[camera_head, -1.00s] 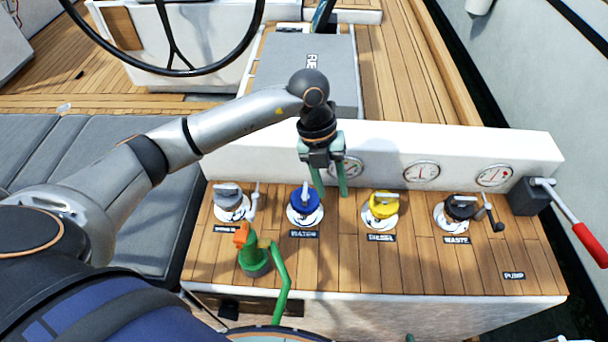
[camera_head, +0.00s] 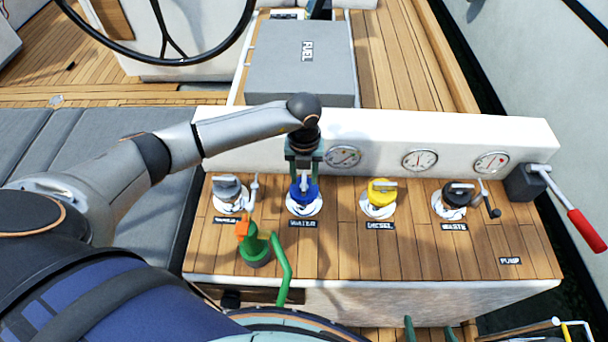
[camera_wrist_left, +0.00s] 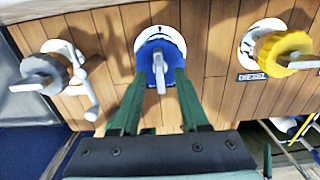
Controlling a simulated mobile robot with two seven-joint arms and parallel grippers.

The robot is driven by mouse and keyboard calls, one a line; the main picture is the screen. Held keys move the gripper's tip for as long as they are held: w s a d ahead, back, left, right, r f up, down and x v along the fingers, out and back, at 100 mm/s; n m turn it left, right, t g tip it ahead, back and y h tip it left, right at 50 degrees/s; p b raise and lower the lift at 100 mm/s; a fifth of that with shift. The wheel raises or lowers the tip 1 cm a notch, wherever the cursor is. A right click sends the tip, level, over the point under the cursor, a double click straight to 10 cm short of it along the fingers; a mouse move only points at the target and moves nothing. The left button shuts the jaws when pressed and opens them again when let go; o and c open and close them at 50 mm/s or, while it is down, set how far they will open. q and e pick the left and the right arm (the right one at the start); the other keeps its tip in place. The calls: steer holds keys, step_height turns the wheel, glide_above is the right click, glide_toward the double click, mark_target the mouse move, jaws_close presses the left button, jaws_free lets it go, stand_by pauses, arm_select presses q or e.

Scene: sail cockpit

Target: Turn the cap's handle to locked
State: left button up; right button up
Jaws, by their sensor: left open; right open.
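The blue cap (camera_head: 305,199) sits on a white flange above the WATER label. It also shows in the left wrist view (camera_wrist_left: 150,52), with a pale grey bar handle (camera_wrist_left: 160,76) pointing toward my gripper. My left gripper (camera_head: 303,178) is open over this cap. In the left wrist view its green fingertips (camera_wrist_left: 159,76) are on either side of the handle, with a gap visible on both sides. My right gripper (camera_head: 429,328) shows only as green fingertips at the bottom edge, open and empty, far from the caps.
A grey cap (camera_head: 227,189) is to the left, a yellow DIESEL cap (camera_head: 380,192) and a black WASTE cap (camera_head: 456,194) to the right. A green object with an orange top (camera_head: 256,245) stands in front. Gauges (camera_head: 420,160) line the white wall behind. A red-handled lever (camera_head: 585,230) is far right.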

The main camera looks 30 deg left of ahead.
arm_select(q)
steer(key=shift+f, duration=0.45)
jaws_close()
stand_by(0.4)
